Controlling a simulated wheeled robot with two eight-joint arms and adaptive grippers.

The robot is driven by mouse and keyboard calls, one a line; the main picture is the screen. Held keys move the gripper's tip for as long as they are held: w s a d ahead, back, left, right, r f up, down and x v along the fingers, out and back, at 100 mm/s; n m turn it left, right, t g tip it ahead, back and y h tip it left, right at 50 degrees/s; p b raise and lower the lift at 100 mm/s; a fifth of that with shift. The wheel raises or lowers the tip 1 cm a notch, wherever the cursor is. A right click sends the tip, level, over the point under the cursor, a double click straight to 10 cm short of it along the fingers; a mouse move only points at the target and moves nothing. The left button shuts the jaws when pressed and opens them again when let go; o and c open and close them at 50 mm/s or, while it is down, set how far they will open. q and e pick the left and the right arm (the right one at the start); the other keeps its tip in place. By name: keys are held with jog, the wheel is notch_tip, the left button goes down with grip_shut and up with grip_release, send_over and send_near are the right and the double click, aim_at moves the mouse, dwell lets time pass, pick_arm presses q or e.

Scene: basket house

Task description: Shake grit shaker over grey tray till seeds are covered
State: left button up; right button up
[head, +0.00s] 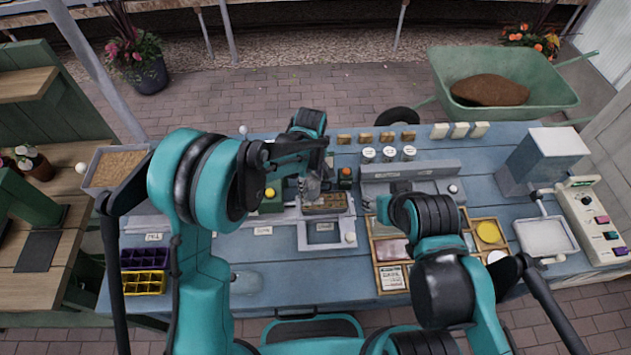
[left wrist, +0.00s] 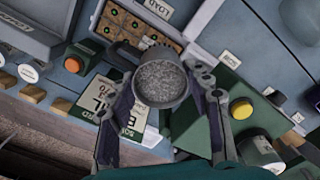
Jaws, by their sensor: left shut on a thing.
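My left gripper (left wrist: 163,92) is shut on the grit shaker (left wrist: 162,80), a round dark-grey cup with a handle. Its speckled grey grit surface faces the left wrist camera. The seed tray (left wrist: 171,42) lies beyond the shaker in that view, with brown cells holding small green-ringed dots; the shaker hides part of it. In the head view my left gripper (head: 311,187) is just above the far edge of the tray (head: 326,210). I cannot tell whether grit is falling. My right gripper (head: 384,208) is mostly hidden by its arm, near the wooden compartment box.
A green box with a yellow button (head: 270,193) stands left of the tray. A grey frame (head: 322,240) lies in front of it. The wooden compartment box (head: 380,228) is to the right. Purple and yellow cell trays (head: 146,281) sit at left. Small jars (head: 388,153) stand at the back.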

aim_at(329, 182)
pick_arm(q)
jog(key=shift+a, duration=0.4)
jog(key=d, duration=0.5)
jog(key=shift+b, duration=0.3)
jog(key=shift+a, duration=1.5)
jog(key=d+b, duration=0.1)
jog(key=d, duration=0.4)
jog(key=shift+a, duration=1.5)
jog(key=shift+d+b, duration=0.55)
jog(key=shift+d, duration=0.45)
jog(key=shift+d+b, duration=0.9)
jog(key=shift+d, duration=2.1)
